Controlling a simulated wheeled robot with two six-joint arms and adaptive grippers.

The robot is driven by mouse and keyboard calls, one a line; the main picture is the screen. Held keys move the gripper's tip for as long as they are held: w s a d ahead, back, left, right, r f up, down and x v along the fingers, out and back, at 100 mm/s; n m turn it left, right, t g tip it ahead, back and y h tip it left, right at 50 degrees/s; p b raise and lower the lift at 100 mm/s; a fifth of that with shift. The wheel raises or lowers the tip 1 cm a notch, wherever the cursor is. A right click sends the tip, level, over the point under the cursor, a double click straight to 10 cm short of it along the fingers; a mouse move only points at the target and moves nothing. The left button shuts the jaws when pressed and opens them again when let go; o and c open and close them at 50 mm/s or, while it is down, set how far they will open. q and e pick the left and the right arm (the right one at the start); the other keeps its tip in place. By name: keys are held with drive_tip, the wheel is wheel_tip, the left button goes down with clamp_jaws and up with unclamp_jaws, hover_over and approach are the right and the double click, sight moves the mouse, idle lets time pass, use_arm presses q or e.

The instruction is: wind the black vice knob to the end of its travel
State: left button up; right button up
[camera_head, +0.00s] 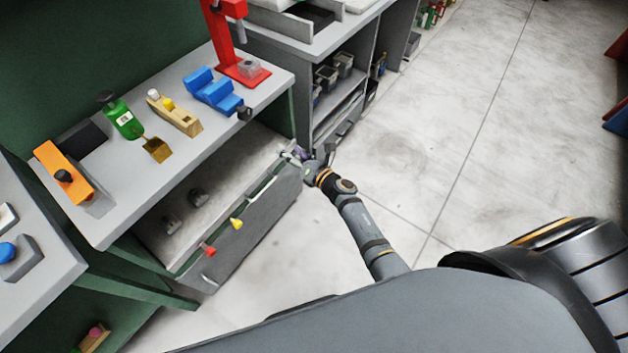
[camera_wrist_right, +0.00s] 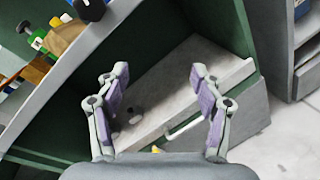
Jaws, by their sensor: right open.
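The blue vice (camera_head: 213,92) stands on the workbench, near its front edge toward the far end. Its black knob (camera_head: 244,113) sticks out at the bench's front edge. In the right wrist view a dark knob (camera_wrist_right: 88,9) shows at the top, partly cut off by the frame edge. My right gripper (camera_head: 299,154) is beyond the bench's front edge, lower in the picture and to the right of the knob, apart from it. In the right wrist view its purple-padded fingers (camera_wrist_right: 160,78) are spread with nothing between them. My left gripper is not in view.
An open grey drawer (camera_head: 248,228) with red and yellow handles juts out below the bench (camera_head: 115,225), close to my right gripper. A red press (camera_head: 226,45), wooden plane (camera_head: 181,118), green bottle (camera_head: 124,121) and orange tool (camera_head: 60,165) stand on the bench.

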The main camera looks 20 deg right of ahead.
drive_tip(key=s+d+f+m+h, duration=0.1)
drive_tip(key=s+d+f+m, duration=0.1)
drive_tip(key=s+f+m, duration=0.1)
drive_tip(key=s+d+f+m+g+h, duration=0.1)
drive_tip(key=s+d+f+m+h, duration=0.1)
drive_tip(key=f+m, duration=0.4)
wheel_tip(320, 180, down, 2)
drive_tip(key=shift+s+d+f+g+h+p, duration=0.15)
drive_tip(key=shift+s+d+g+h+p, duration=0.2)
drive_tip(key=shift+d, duration=0.35)
